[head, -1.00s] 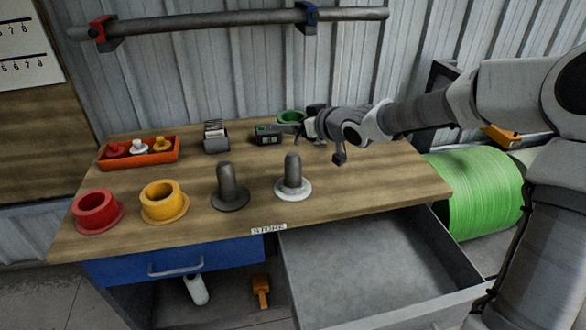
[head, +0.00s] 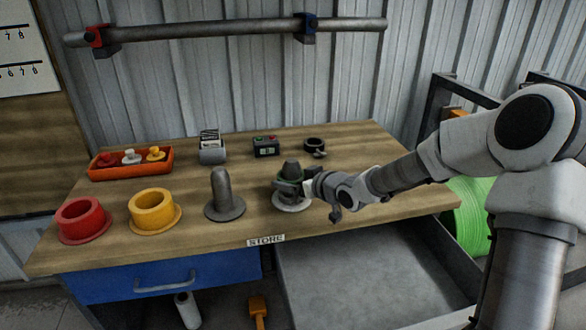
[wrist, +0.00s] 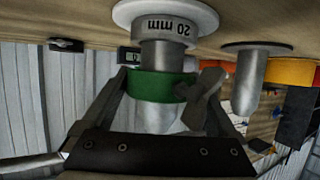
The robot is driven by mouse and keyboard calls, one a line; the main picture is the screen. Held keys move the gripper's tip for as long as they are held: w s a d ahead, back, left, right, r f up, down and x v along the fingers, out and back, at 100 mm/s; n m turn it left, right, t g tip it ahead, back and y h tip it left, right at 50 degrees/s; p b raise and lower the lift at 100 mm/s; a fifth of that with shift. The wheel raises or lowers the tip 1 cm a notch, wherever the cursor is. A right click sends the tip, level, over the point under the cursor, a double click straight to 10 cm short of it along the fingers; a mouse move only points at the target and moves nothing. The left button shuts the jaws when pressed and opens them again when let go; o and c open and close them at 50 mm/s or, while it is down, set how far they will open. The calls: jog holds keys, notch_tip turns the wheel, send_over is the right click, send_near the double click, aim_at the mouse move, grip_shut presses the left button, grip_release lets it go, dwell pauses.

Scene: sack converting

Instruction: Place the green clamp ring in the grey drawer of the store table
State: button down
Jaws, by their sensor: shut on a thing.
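The green clamp ring (wrist: 160,86) is between the fingers of my gripper (wrist: 163,95), which is shut on it. In the wrist view it appears around the grey post with the white base (head: 292,203), above the white collar marked "20 mm". In the head view the ring (head: 288,186) is partly hidden by my gripper (head: 292,187), and the post's dark tip shows above it. The grey drawer (head: 365,275) of the store table (head: 130,218) stands open and its visible floor is empty.
A second grey post (head: 221,190) stands just left of my gripper. Yellow (head: 153,208) and red (head: 82,217) flanged rings stand farther left. An orange tray (head: 131,165), a small device (head: 265,149) and a black ring (head: 314,144) are at the back. The blue drawer (head: 165,274) is shut.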

jog(key=shift+f, duration=1.1)
jog(key=shift+f+b, duration=0.15)
jog(key=shift+b, duration=0.2)
grip_release()
jog(key=shift+f, duration=0.1)
jog(key=p+v, duration=0.7)
jog(key=v, duration=1)
jog(key=shift+d, duration=0.25)
